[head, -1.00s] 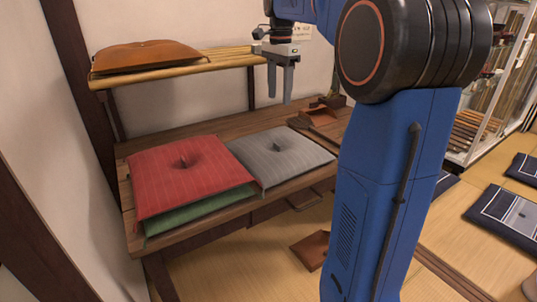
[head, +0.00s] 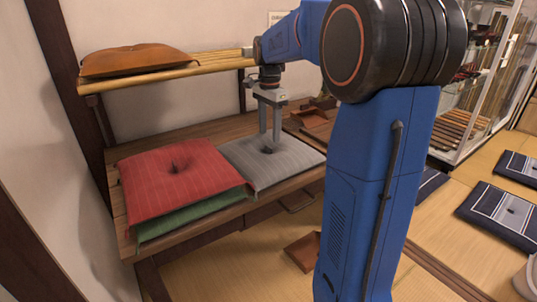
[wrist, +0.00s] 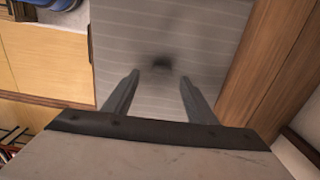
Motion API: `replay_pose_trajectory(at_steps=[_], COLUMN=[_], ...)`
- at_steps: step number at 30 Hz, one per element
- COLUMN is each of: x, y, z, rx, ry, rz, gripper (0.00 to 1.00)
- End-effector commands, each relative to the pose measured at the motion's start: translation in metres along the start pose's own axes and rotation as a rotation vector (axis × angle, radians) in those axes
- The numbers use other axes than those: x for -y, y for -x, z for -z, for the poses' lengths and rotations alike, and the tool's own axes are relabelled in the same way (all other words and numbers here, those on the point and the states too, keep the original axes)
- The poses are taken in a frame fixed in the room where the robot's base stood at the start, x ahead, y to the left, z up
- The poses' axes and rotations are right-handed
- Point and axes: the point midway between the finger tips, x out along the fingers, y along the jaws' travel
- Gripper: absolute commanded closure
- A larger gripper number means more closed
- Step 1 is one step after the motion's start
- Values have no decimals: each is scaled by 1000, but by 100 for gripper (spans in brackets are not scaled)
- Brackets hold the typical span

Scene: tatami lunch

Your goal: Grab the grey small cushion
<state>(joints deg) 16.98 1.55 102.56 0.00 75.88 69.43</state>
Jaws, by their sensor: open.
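The grey small cushion (head: 290,165) lies flat on the wooden table, right beside the red cushion, with a dark tuft in its middle. In the wrist view the grey cushion (wrist: 163,35) lies below my gripper, its tuft just beyond the fingertips. My gripper (head: 269,145) points straight down over the middle of the cushion, fingers apart on either side of the tuft in the head view. It also shows open and empty in the wrist view (wrist: 160,82). I cannot tell whether the fingertips touch the cushion.
A red cushion (head: 165,185) lies on a green cushion (head: 190,217) at the table's left. A brown leather cushion (head: 135,58) rests on a raised wooden shelf (head: 210,66) behind. Brown trays (head: 315,122) stand at the table's right. A glass cabinet (head: 465,110) stands further right.

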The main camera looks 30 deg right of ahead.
Motion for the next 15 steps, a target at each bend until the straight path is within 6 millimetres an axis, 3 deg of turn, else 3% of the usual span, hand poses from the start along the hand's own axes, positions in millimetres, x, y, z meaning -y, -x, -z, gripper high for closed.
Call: replay_pose_trajectory(at_steps=[9, 15], x=[3, 4], y=[-39, -50], z=[-1, -1], rx=[0, 0], ry=[0, 0], rz=[-1, 0], gripper=[48, 48])
